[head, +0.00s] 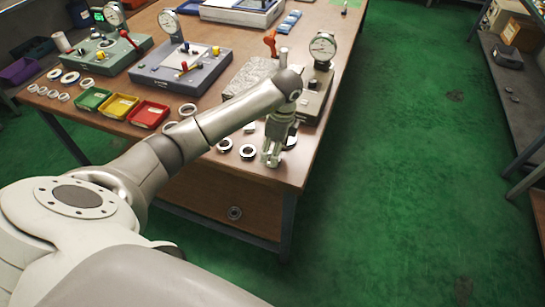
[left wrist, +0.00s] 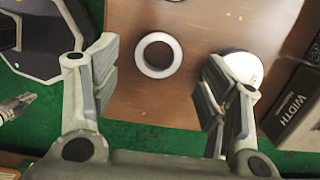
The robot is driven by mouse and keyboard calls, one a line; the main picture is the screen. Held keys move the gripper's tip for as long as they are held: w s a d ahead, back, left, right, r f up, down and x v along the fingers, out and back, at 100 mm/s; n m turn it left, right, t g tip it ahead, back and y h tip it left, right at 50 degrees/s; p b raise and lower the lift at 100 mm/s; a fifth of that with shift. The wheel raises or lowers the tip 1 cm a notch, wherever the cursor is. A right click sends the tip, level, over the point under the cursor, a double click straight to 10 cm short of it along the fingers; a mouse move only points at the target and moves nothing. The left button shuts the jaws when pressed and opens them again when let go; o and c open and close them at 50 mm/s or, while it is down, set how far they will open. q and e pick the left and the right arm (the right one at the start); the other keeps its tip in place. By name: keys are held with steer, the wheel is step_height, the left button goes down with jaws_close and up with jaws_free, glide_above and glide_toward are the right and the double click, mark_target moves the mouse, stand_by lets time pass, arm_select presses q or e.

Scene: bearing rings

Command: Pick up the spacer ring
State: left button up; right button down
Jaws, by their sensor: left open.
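A pale ring (left wrist: 145,66) lies flat on the brown table in the left wrist view, between and beyond the fingers of my left gripper (left wrist: 160,78). The gripper is open, apart from the ring and empty. In the head view my left gripper (head: 271,158) points down over the table's near right corner, beside two rings, one closer (head: 241,153) and one farther left (head: 219,145). I cannot tell for sure which ring is the spacer ring. My right gripper is not in view.
A white round piece (left wrist: 243,66) lies partly behind the right finger. A block marked WIDTH (left wrist: 294,112) is at the right. A dial gauge stand (head: 316,95) stands behind my gripper. Red (head: 148,114), yellow (head: 119,106) and green (head: 92,99) trays sit left. The table edge is close.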

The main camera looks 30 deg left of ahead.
arm_select(q)
steer(key=shift+s+a+f, duration=0.1)
steer(key=shift+a+f, duration=0.1)
steer(key=shift+f, duration=1.3)
steer(key=shift+c, duration=0.4)
steer(key=c, duration=1.1)
steer(key=shift+r, duration=0.15)
